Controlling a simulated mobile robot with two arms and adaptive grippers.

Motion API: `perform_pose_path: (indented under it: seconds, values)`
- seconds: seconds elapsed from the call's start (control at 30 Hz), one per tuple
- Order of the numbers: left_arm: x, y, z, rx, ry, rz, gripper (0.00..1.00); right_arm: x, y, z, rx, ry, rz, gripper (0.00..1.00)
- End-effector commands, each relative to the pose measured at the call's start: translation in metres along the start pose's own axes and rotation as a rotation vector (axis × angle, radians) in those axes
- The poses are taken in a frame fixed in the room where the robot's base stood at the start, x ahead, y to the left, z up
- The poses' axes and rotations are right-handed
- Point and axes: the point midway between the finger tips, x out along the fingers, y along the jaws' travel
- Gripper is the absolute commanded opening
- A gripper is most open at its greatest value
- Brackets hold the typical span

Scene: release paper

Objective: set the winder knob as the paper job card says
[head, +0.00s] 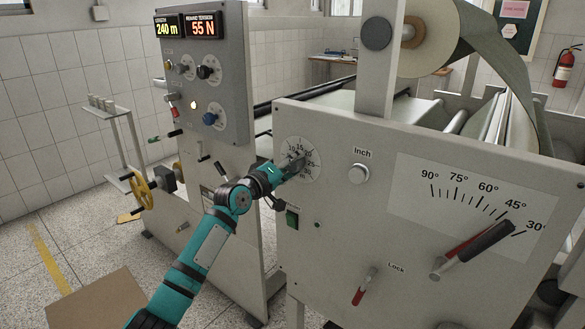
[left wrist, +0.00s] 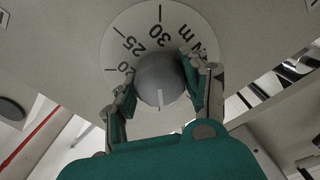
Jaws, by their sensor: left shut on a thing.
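The grey winder knob (left wrist: 158,72) sits on a round white dial (head: 313,148) on the front panel of the machine. My left gripper (head: 289,165) is shut on the knob, with one finger on each side of it. In the left wrist view the dial (left wrist: 122,22) shows 20, 25, 30 and part of a unit marking. The knob's white line points toward the bottom of that view, away from those numbers. In the head view the gripper hides much of the knob. No readable job card shows. My right gripper is not in view.
Right of the dial are an Inch button (head: 359,173), a red Lock lever (head: 364,287) and an angle lever (head: 472,249) near 30°.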

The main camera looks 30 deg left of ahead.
Motion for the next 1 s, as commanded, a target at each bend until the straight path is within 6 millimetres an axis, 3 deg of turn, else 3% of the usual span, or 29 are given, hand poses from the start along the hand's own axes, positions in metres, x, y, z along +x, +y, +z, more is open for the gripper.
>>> perform_pose_path:
  seconds: [0.3, 0.77, 0.8, 0.97, 1.0]
  values:
    - [0.0001, -0.0023, 0.002, 0.094, -0.004, -0.004, 0.14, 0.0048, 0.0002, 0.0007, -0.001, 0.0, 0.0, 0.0]
    - [0.0002, -0.0023, 0.0022, 0.104, -0.005, -0.005, 0.14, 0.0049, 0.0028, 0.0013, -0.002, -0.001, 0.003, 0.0]
    - [0.0002, -0.0023, 0.0022, 0.104, -0.005, -0.005, 0.49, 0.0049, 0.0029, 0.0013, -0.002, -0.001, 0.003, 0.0]
    - [0.0002, -0.0017, 0.0016, 0.104, -0.004, -0.004, 0.7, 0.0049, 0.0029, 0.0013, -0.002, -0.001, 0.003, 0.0]
    - [0.0002, -0.0015, 0.0014, 0.104, -0.003, -0.003, 0.7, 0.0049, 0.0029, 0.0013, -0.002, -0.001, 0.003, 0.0]
